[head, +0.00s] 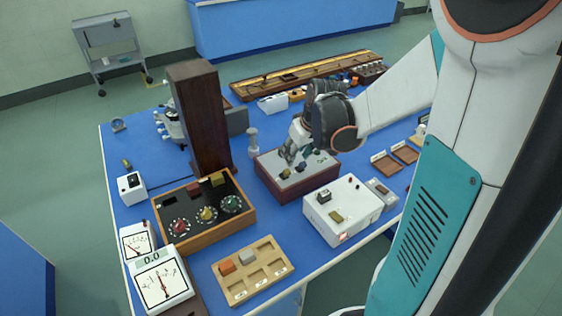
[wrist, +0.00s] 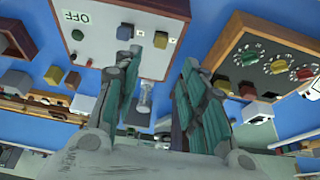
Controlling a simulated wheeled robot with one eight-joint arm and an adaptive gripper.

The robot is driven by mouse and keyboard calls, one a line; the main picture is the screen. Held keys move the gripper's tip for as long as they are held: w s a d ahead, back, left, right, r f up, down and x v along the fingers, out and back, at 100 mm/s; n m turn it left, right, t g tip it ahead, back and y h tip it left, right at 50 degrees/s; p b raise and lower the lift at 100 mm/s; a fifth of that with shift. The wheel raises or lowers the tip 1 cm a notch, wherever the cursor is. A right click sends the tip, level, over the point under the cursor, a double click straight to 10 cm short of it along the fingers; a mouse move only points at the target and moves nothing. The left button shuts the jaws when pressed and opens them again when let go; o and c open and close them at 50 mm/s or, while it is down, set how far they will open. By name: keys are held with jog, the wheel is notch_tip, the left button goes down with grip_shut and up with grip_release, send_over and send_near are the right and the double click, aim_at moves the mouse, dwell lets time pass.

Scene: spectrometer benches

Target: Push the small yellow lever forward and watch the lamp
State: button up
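The small yellow lever (wrist: 160,40) stands on the pale top panel of a dark red box (wrist: 90,55). In the wrist view it lies just beyond and between my fingertips, with a small gap. A dark lever (wrist: 125,32) stands beside it, near one finger. My gripper (wrist: 160,60) is open and empty. In the head view my gripper (head: 289,155) reaches down over the back left of the box (head: 305,184), close to its levers. Contact with the yellow lever cannot be told. I cannot clearly make out a lamp on this box.
A white box (head: 350,207) with a reddish front mark stands just in front. A wooden dial box (head: 205,222) is to the left, behind a wooden sample tray (head: 238,297). A tall dark wooden column (head: 203,120) and a small grey post (head: 253,145) stand close behind-left.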

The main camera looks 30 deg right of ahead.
aim_at(287, 170)
jog(key=b+x, duration=0.3)
jog(key=x, duration=0.8)
jog(key=shift+f, duration=0.1)
grip_shut()
